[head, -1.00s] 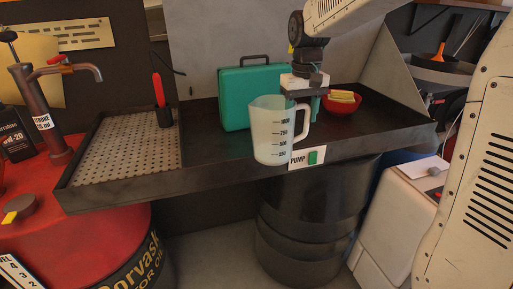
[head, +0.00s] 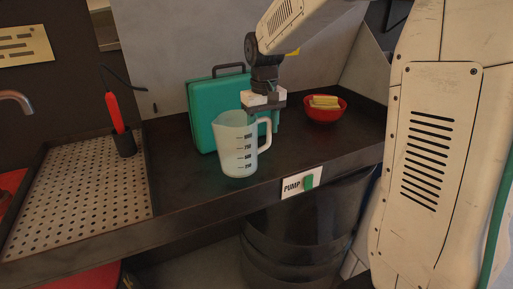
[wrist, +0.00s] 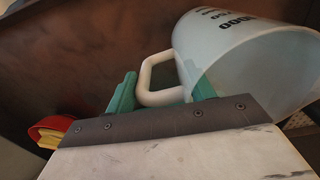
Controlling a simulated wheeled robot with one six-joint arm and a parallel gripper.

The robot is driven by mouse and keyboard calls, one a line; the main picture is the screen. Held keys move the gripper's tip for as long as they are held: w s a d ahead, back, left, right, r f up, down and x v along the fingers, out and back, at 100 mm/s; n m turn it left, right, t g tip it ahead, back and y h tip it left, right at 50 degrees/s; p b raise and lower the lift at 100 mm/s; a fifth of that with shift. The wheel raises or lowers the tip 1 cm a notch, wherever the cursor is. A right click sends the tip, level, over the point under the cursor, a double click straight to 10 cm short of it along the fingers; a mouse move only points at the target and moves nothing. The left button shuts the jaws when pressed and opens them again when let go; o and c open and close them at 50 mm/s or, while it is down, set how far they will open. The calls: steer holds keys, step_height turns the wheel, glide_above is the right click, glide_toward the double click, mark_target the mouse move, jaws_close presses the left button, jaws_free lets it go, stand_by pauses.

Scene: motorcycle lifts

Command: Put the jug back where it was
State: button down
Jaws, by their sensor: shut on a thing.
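The jug (head: 235,150) is translucent white with black measuring marks and a white handle. It is upright over the dark tray bench (head: 190,190), in front of the green case (head: 203,125). I cannot tell whether its base touches the bench. My gripper (head: 264,115) is at the jug's right side, shut on its handle. In the wrist view the green fingers (wrist: 165,90) stand on both sides of the handle (wrist: 148,75), and the jug's body (wrist: 240,55) fills the upper right.
A perforated plate (head: 85,195) covers the bench's left part, with a red-handled tool (head: 115,105) in a black holder behind it. A red bowl (head: 325,115) with yellow things stands right of the case. A PUMP sign (head: 293,187) is on the front edge.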

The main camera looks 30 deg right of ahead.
mark_target(263, 148)
steer(key=shift+f, duration=2.65)
steer(key=c, duration=0.6)
jaws_free()
steer(key=shift+o, duration=0.2)
